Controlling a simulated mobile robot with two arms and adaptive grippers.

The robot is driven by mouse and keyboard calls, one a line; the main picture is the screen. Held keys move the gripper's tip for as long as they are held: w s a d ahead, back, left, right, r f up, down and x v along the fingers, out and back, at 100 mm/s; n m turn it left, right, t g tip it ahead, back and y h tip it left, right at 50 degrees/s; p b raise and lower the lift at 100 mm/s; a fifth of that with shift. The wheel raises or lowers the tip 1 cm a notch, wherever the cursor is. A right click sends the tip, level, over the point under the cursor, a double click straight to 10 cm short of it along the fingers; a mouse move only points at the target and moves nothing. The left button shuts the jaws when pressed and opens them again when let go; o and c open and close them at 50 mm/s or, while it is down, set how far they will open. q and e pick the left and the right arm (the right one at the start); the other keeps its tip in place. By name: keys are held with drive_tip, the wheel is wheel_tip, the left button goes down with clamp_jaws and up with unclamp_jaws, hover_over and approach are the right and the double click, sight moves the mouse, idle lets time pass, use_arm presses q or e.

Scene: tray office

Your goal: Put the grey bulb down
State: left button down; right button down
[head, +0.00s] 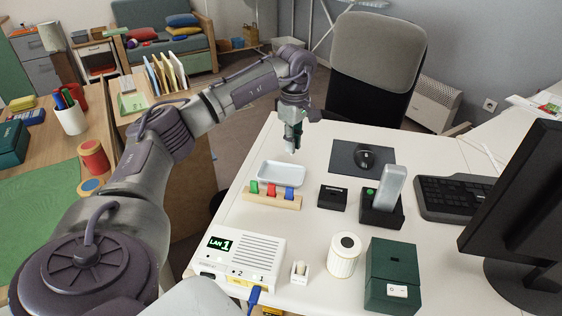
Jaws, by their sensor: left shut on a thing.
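My left gripper (293,138) points down above the back left part of the white desk, behind the small white tray (262,181). It is shut on a small pale thing (291,150), which fits the grey bulb; little of it shows below the fingers. It appears held above the desk, though the exact height is hard to tell. The tray looks empty. My right gripper is not in view.
A wooden rack (257,198) with green, red and blue pieces stands before the tray. A black mat (346,161) with a mouse, a phone in its dock (388,192) and a white box (240,252) are nearby. A chair (378,50) stands behind the desk.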

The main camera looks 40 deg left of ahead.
use_arm(q)
drive_tip(key=shift+s+a+f, duration=0.9)
drive_tip(key=shift+s+a, duration=0.15)
wheel_tip(320, 180, down, 4)
drive_tip(key=shift+r+b, duration=0.1)
drive_tip(key=shift+b, duration=0.25)
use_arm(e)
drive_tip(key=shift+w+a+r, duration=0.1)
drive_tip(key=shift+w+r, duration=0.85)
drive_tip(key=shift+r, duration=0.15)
use_arm(q)
drive_tip(key=shift+f, duration=0.2)
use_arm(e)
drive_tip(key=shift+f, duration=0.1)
